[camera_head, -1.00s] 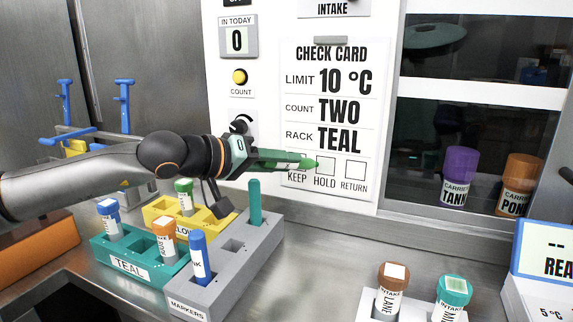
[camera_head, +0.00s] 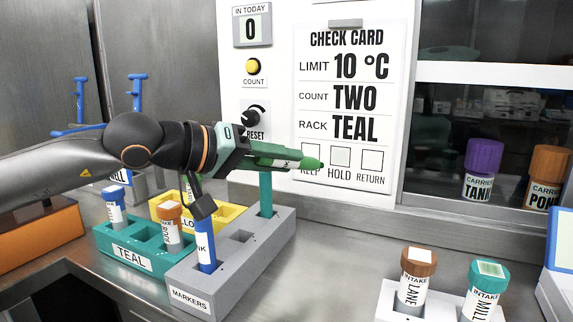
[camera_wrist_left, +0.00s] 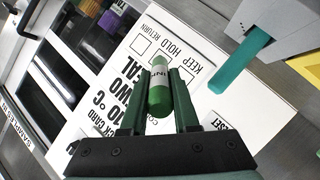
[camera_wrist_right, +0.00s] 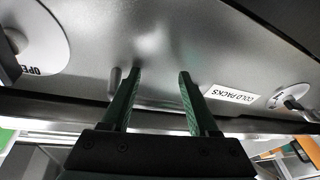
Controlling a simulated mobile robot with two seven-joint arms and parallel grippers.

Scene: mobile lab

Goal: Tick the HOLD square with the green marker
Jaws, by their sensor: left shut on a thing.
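My left gripper (camera_head: 268,160) is shut on the green marker (camera_head: 312,163) and holds it out in front of the check card (camera_head: 313,90). The marker's rounded green end points right, at the lower left of the HOLD square (camera_head: 341,156). The marker partly covers the KEEP square (camera_head: 312,153) and its label. I cannot tell whether the marker touches the card. In the left wrist view, the marker (camera_wrist_left: 159,85) lies between the fingers, with the HOLD square (camera_wrist_left: 160,62) beyond it. The RETURN square (camera_head: 372,160) is clear. My right gripper (camera_wrist_right: 160,74) is open and empty.
Below the left arm stand the grey marker block (camera_head: 262,252) with a blue marker (camera_head: 205,246) and a teal stick (camera_head: 265,193), the teal rack (camera_head: 165,258) and the yellow rack (camera_head: 228,212). Two intake vials (camera_head: 413,280) stand front right. A grey surface (camera_wrist_right: 160,40) faces the right gripper.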

